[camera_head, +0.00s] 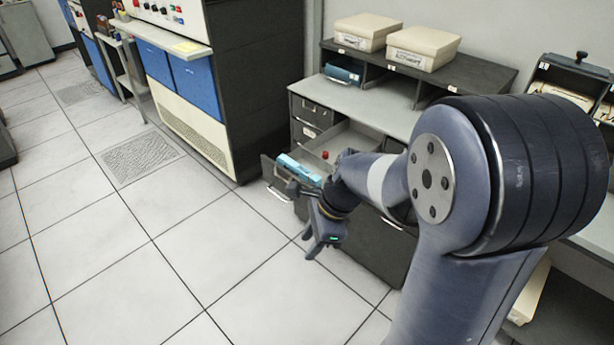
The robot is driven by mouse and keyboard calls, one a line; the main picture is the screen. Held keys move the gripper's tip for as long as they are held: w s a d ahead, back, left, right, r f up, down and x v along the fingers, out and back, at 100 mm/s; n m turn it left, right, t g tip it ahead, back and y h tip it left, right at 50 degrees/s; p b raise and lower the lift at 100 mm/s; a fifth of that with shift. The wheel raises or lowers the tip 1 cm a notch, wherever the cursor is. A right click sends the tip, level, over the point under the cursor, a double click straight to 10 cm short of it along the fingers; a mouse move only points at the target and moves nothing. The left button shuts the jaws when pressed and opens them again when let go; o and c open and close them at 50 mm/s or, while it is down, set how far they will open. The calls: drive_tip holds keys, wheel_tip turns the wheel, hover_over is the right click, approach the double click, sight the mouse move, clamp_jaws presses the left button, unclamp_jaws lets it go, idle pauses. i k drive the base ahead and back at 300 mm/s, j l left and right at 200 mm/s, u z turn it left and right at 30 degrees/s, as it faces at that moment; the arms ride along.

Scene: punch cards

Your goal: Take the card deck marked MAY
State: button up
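A light blue card deck (300,171) lies at the front of an open drawer (347,139) in the grey desk unit. Any marking on it is too small to read, so I cannot tell whether it says MAY. A darker blue deck-like item (343,72) sits in a cubby above the desktop. My gripper (306,226) hangs just in front of the open drawer, below and right of the light blue deck. The arm hides part of the drawer. The fingers are small and dark, and their opening is unclear. I see nothing held in them.
A small red object (325,155) is in the drawer. Two cream boxes (395,42) stand on the dark shelf. A rack (570,85) with cards is at the right. Dark computer cabinets (250,80) stand left of the desk. The tiled floor (120,250) at left is clear.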

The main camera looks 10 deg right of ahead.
sight(286, 162)
drive_tip(key=i+j+z, duration=0.15)
drive_tip(key=z, duration=0.3)
drive_tip(key=i+j+z, duration=0.15)
drive_tip(key=j+z, duration=0.15)
drive_tip(key=z, duration=0.2)
drive_tip(key=j+z, duration=0.25)
drive_tip(key=z, duration=0.2)
drive_tip(key=i+j+z, duration=0.15)
drive_tip(key=j, duration=0.7)
drive_tip(key=j+z, duration=0.15)
drive_tip(key=j, duration=0.65)
